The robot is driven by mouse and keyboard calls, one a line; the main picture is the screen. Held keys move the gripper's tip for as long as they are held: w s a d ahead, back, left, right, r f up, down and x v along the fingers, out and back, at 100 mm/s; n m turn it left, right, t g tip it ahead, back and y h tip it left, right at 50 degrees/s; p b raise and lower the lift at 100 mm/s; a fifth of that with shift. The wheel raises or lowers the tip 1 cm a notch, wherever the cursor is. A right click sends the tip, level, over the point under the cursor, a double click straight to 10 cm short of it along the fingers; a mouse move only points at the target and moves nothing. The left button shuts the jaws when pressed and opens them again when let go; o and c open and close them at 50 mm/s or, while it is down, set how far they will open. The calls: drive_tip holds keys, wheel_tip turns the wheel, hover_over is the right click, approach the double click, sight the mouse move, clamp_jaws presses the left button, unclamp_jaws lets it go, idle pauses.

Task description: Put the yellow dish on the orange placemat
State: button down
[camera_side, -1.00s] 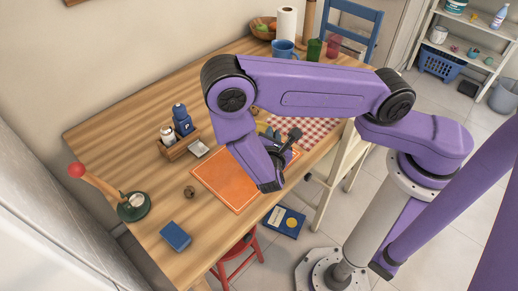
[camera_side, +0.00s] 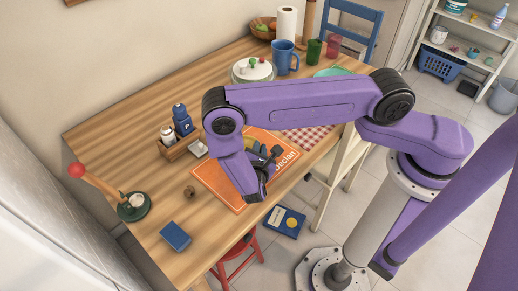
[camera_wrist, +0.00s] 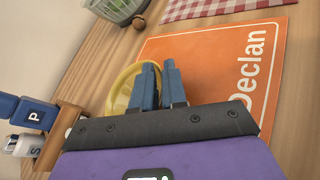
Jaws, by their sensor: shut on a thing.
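The yellow dish (camera_wrist: 120,88) shows in the wrist view, partly hidden behind my gripper (camera_wrist: 160,70). My gripper is shut on the dish's near rim, with a blue finger on each side. The orange placemat (camera_wrist: 215,62), printed "Declan", lies on the table; the dish overlaps its left edge in this view. I cannot tell whether the dish touches the mat. In the side view my gripper (camera_side: 258,147) is over the placemat (camera_side: 222,187), and the arm hides part of the mat. The dish is hard to make out there.
A wooden caddy (camera_side: 178,149) with blue and white shakers stands left of the mat. A red checkered cloth (camera_side: 303,136) lies beyond it.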

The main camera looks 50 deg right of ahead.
drive_tip(key=c, duration=1.2)
unclamp_jaws()
drive_tip(key=shift+o, duration=0.2)
drive_tip(key=v, duration=1.2)
drive_tip(key=s+d+r+m+g+y, duration=0.1)
drive_tip(key=d+r+m+g+y, duration=0.15)
drive_tip(key=r, duration=0.45)
drive_tip(key=s+d+r+m+g+y, duration=0.1)
drive_tip(key=s+d+r+m+g, duration=0.2)
drive_tip(key=r, duration=0.4)
drive_tip(key=s+d+r+m+g+y, duration=0.2)
drive_tip(key=s+d+r+g+y, duration=0.1)
drive_tip(key=s+d+r+y, duration=0.4)
drive_tip(key=s+r+y, duration=0.1)
drive_tip(key=s+r, duration=0.2)
drive_tip(key=s, duration=0.2)
drive_tip(key=shift+s+r, duration=0.2)
drive_tip(key=shift+r, duration=0.1)
